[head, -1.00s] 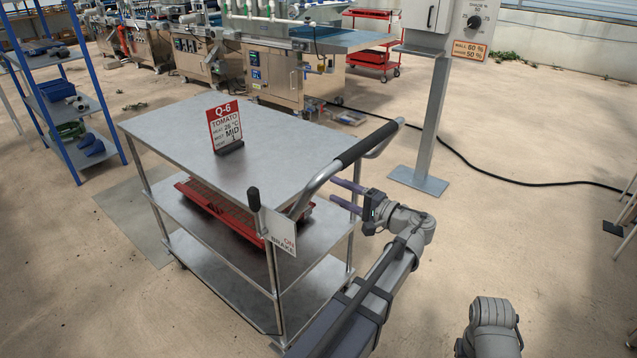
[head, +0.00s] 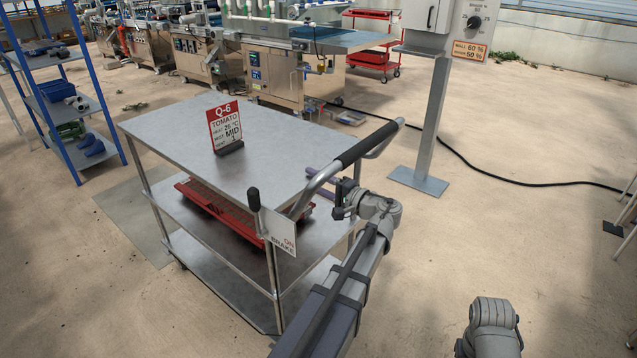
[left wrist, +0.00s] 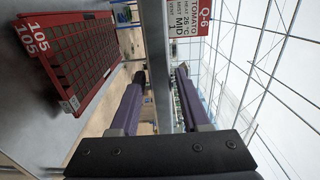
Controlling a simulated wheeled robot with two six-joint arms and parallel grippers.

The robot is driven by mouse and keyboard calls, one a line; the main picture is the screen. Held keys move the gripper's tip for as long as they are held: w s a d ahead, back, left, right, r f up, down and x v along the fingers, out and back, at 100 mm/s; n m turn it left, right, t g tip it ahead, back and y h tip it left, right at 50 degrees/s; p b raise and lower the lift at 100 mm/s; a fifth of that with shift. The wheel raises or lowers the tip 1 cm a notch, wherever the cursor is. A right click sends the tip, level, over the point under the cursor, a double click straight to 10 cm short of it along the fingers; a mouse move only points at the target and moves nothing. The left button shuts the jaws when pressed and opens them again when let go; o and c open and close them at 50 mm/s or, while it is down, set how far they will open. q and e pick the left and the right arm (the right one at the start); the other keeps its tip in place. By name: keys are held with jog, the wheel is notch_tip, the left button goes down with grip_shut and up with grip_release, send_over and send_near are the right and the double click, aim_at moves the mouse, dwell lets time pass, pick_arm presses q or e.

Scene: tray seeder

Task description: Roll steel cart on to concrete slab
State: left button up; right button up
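The steel cart (head: 180,135) stands in the middle of the head view with three shelves and a grey push handle with a black grip (head: 367,145) at its right end. A brake lever with a black knob (head: 253,200) stands upright beside a plate (head: 280,232) reading "ON BRAKE". A flat grey slab (head: 125,215) lies on the floor at the cart's left, partly hidden by it. My left gripper (head: 318,182) is at the handle end, its purple fingers partly hidden by the handle. In the left wrist view, its fingers (left wrist: 160,90) are apart with the top shelf's edge beyond them. My right gripper is out of view.
A Q-6 tomato sign (head: 225,128) stands on the cart top; a red tray (head: 215,205) lies on the middle shelf. A post (head: 430,120) with a base plate stands behind the handle. A blue rack (head: 75,155) is at left. Floor at right is largely clear, with a black cable (head: 500,183).

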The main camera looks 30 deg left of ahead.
pick_arm(q)
grip_shut()
jog(key=shift+s+f, duration=0.1)
dwell(1.0)
